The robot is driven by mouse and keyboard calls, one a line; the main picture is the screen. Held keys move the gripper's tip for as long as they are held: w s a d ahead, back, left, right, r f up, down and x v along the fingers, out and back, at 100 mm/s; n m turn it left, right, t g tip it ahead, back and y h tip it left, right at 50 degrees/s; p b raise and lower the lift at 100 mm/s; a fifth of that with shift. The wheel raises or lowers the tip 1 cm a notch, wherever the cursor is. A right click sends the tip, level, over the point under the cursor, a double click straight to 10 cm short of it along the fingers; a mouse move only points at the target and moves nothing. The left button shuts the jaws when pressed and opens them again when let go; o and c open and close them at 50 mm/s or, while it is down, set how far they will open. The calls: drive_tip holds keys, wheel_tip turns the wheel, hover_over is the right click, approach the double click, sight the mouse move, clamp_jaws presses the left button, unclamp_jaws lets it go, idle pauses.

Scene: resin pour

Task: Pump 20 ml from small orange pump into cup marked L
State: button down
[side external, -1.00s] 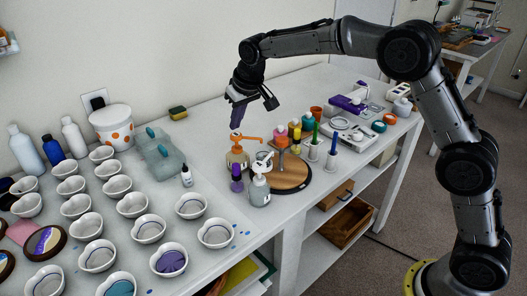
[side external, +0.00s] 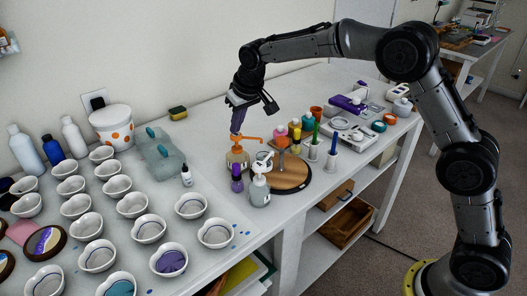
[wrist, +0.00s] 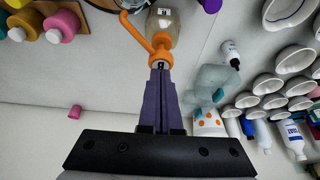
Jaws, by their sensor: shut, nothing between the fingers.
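The small orange pump (side external: 247,140) sits on a squat bottle of pale amber liquid (side external: 237,158), its spout pointing right in the side view. My gripper (side external: 236,131) is shut and empty, its purple fingers pointing down at the pump head and seemingly touching its top. In the wrist view the closed fingertips (wrist: 160,66) meet the orange pump head (wrist: 160,44), with the bottle (wrist: 165,22) beyond. Several white cups (side external: 149,229) stand in rows at the left. I cannot read an L on any of them.
A purple-capped bottle (side external: 237,178) and a white pump bottle (side external: 259,190) stand close in front of the orange pump.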

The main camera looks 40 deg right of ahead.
drive_tip(key=shift+f, duration=0.1)
idle(1.3)
idle(0.3)
drive_tip(key=shift+f, duration=0.95)
drive_tip(key=shift+r, duration=1.05)
drive_tip(key=shift+r, duration=3.05)
